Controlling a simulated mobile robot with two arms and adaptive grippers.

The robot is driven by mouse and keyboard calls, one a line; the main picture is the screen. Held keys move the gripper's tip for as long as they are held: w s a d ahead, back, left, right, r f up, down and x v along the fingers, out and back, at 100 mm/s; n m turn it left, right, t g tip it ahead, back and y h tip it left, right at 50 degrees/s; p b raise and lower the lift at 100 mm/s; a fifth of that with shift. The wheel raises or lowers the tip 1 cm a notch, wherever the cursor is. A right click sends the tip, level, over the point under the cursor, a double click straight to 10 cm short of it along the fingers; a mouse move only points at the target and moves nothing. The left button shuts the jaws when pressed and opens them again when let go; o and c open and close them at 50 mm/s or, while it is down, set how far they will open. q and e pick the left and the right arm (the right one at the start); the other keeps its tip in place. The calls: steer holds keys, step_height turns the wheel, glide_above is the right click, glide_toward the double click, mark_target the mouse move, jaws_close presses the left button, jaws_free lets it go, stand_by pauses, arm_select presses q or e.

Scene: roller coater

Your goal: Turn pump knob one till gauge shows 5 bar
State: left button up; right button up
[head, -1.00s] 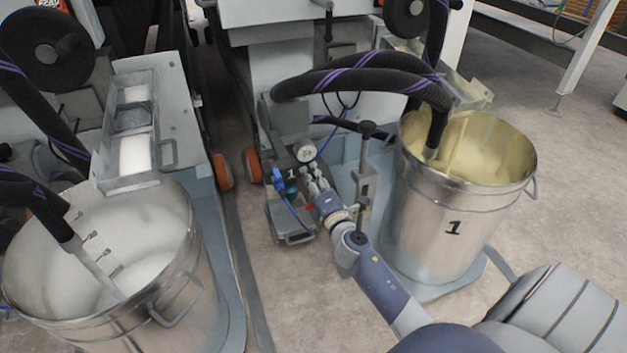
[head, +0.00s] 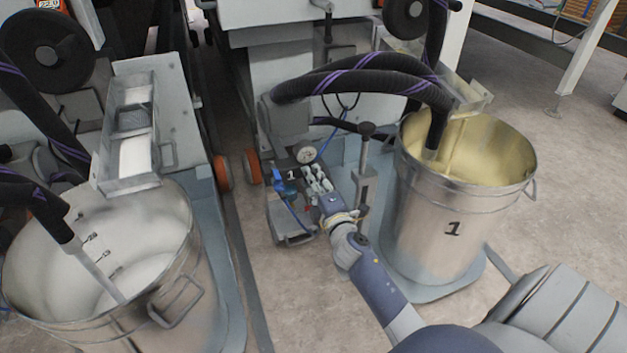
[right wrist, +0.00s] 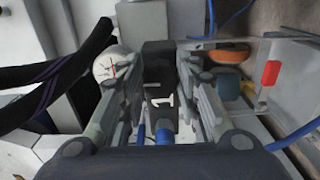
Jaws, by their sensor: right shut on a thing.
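Pump one, a dark block labelled 1 (head: 291,175), stands low between the two drums. Its round white gauge (head: 306,154) is just above my right gripper (head: 316,180). In the right wrist view the gauge (right wrist: 105,66) shows a thin needle and red marks, but I cannot read its value. My right gripper's fingers (right wrist: 160,72) stand on both sides of a dark part of the pump (right wrist: 157,52). The gripper is shut on what appears to be the pump knob, largely hidden by the fingers. My left gripper is not in view.
A metal drum marked 1 (head: 425,225) with yellowish liquid stands right of the pump. A drum with white liquid (head: 187,300) stands at left. Black hoses (head: 350,83) arch above the pump. An upright post (head: 365,185) stands close beside my right wrist.

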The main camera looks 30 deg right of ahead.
steer(key=o, duration=1.1)
steer(key=shift+c, duration=0.2)
steer(key=v, duration=1.2)
steer(key=shift+s, duration=0.1)
